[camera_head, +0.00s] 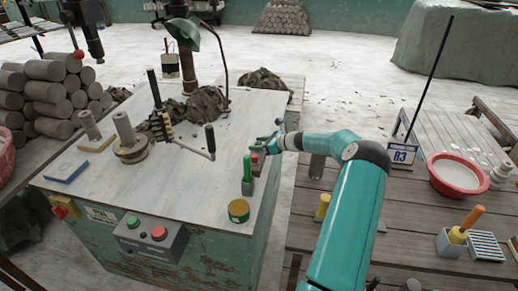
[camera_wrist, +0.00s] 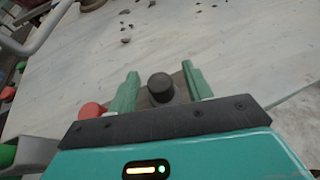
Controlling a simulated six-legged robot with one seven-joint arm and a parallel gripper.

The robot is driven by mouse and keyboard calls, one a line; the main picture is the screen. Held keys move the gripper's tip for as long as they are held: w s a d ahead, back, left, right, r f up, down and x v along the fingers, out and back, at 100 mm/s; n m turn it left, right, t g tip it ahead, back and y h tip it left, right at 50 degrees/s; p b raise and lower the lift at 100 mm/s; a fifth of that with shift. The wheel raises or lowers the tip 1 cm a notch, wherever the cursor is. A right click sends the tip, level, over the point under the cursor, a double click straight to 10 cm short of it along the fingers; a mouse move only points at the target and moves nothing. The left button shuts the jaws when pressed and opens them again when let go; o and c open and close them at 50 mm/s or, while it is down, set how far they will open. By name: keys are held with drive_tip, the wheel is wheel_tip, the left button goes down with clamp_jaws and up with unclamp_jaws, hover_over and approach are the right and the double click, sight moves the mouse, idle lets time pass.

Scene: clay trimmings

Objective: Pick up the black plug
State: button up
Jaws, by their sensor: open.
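The black plug (camera_wrist: 161,87) is a short dark cylinder with a round top in the wrist view. It stands upright on a brownish base. My gripper (camera_wrist: 159,76) is open, with one green finger on each side of the plug. In the head view my gripper (camera_head: 266,143) is at the right edge of the worktable (camera_head: 190,190), and I cannot make out the plug there.
A red knob (camera_wrist: 92,110) is just left of my left finger. The slatted table (camera_head: 430,190) is to the right.

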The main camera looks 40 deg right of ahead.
clamp_jaws()
